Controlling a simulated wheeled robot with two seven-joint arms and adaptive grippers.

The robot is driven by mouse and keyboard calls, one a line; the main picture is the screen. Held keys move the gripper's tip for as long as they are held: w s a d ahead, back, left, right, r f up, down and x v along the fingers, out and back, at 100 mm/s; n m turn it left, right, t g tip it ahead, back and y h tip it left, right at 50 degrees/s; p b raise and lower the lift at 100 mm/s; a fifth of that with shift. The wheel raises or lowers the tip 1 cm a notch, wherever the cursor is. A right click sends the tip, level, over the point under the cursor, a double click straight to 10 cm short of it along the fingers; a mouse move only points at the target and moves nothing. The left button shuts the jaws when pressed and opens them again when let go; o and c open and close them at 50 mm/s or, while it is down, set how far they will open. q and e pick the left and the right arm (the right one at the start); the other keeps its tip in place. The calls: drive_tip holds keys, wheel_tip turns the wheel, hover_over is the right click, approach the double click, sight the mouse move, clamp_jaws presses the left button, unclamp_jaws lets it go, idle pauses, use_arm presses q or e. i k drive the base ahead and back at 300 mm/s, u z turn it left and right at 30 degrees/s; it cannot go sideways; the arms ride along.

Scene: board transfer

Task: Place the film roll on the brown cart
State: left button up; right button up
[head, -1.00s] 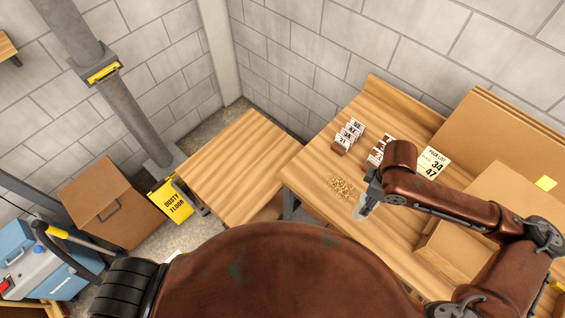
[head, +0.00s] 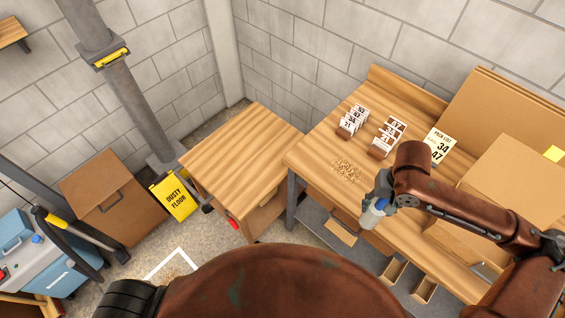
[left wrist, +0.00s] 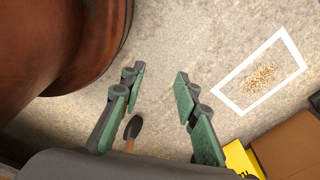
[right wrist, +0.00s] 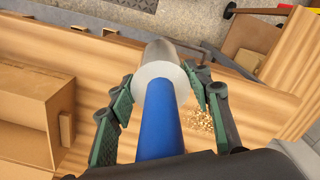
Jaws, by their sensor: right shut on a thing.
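The film roll (right wrist: 160,75) is a grey-white cylinder with a blue handle. My right gripper (right wrist: 155,95) is shut on it, with a green finger on each side. In the head view my right gripper (head: 378,200) holds the film roll (head: 372,215) at the near edge of the workbench. The brown cart (head: 240,150) has a bare wooden top and stands left of the workbench, apart from the roll. My left gripper (left wrist: 155,100) shows in the left wrist view, open and empty above the floor.
The workbench (head: 325,150) bears a pile of shavings (head: 346,170), numbered card holders (head: 387,138), a pick list (head: 438,143) and a cardboard box (head: 515,180). A yellow sign (head: 174,195) stands left of the cart. A white floor frame (left wrist: 229,92) surrounds more debris.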

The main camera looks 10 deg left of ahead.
sight(240, 159)
drive_tip(key=k, duration=0.85)
drive_tip(key=u, duration=0.95)
drive_tip(key=i, duration=0.65)
drive_tip(key=u, duration=0.95)
drive_tip(key=i, duration=0.8)
drive_tip(key=z, duration=0.55)
drive_tip(key=i, duration=0.85)
drive_tip(key=z, duration=0.75)
